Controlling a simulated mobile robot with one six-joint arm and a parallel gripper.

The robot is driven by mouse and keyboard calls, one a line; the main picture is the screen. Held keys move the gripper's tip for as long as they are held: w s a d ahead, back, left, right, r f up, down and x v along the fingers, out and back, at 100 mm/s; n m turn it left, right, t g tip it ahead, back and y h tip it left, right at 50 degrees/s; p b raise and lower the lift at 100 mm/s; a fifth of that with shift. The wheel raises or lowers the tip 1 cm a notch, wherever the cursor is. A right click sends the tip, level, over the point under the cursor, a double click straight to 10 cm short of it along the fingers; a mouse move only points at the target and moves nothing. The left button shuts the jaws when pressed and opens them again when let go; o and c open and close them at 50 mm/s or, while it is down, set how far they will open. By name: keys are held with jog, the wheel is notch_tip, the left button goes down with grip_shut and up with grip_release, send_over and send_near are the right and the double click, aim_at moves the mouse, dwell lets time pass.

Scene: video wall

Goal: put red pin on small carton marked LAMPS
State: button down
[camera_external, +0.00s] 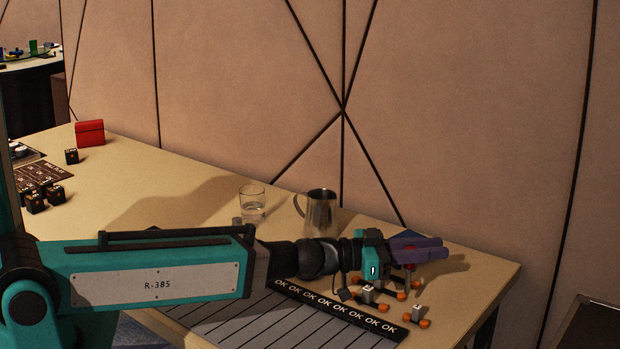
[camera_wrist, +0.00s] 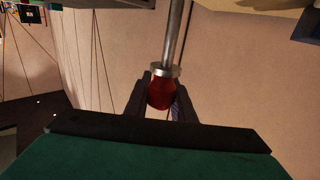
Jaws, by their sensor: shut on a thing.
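My gripper (camera_external: 440,248) is at the right end of the table, its purple fingers pointing right above the table. In the wrist view its fingers (camera_wrist: 161,88) are shut on the red pin (camera_wrist: 161,96), which has a metal collar and a long grey shaft. A little red shows below the fingers in the external view. Small dark boxes stand at the left of the table, one alone (camera_external: 72,157) and several in a group (camera_external: 35,203). Their lettering is too small to read, so I cannot tell which, if any, says LAMPS.
A glass (camera_external: 252,205) and a metal mug (camera_external: 320,212) stand behind my arm. A red box (camera_external: 90,133) is at the back left. Small orange-footed pieces (camera_external: 417,313) lie below my gripper, by a black strip reading OK (camera_external: 335,305).

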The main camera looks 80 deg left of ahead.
jog(key=s+a+r+n+y+p, duration=0.1)
jog(key=s+a+r+y+p, duration=0.1)
jog(key=a, duration=0.6)
jog(key=s+a+r+n+y+p, duration=0.1)
jog(key=s+a+r+y+p, duration=0.1)
jog(key=s+a, duration=0.4)
jog(key=shift+s+a+r+n+g+p, duration=0.3)
jog(key=shift+a+r+n+p, duration=0.1)
jog(key=shift+a+r, duration=0.55)
jog(key=w+a, duration=0.3)
jog(key=w, duration=0.3)
jog(key=w+a+f+b, duration=0.1)
jog(key=w+a, duration=0.3)
jog(key=w, duration=0.3)
jog(key=shift+w+a+f, duration=0.15)
jog(key=shift+a+f, duration=0.1)
